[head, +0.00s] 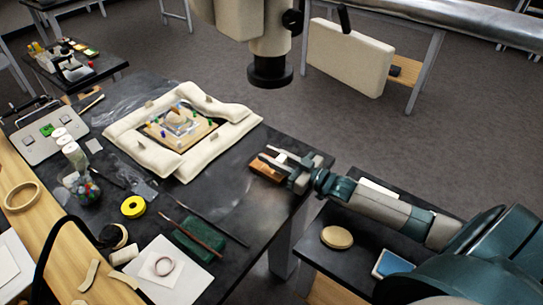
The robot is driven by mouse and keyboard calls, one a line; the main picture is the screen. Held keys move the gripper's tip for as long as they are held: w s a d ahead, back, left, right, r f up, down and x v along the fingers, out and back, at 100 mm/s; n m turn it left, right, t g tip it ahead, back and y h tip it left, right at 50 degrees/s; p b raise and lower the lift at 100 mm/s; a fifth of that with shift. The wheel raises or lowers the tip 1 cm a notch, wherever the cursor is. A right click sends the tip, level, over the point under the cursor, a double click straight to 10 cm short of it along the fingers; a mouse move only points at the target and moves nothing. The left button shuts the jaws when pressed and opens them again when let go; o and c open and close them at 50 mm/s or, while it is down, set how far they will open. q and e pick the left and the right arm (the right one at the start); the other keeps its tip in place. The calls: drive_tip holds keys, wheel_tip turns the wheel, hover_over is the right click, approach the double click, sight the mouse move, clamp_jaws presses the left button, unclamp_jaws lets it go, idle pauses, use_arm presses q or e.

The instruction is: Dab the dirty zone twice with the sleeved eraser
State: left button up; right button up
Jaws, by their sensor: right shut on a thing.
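My right gripper (274,161) reaches in from the right, over the right edge of the dark table (235,200). It is shut on a small orange-brown block, which I take to be the sleeved eraser (265,171). The fingers hide part of it, and I cannot tell whether it touches the table. The gilt fragment (180,127) lies inside a ring of cream padded cushions (232,116), left of the gripper and apart from it. Small coloured bits sit around the fragment. The dirty zone is too small to make out. My left gripper is not in view.
A pale microscope head (268,50) hangs above the table. A green block (198,240), thin tools, a yellow tape roll (133,207) and a jar of coloured bits (82,187) lie in front and left. The table between cushions and gripper is clear.

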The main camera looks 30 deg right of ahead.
drive_tip(key=shift+f+b, duration=0.35)
drive_tip(key=shift+f, duration=0.2)
idle(0.5)
drive_tip(key=shift+r, duration=0.1)
idle(0.5)
wheel_tip(320, 180, up, 7)
drive_tip(key=p, duration=0.6)
idle(0.3)
idle(0.4)
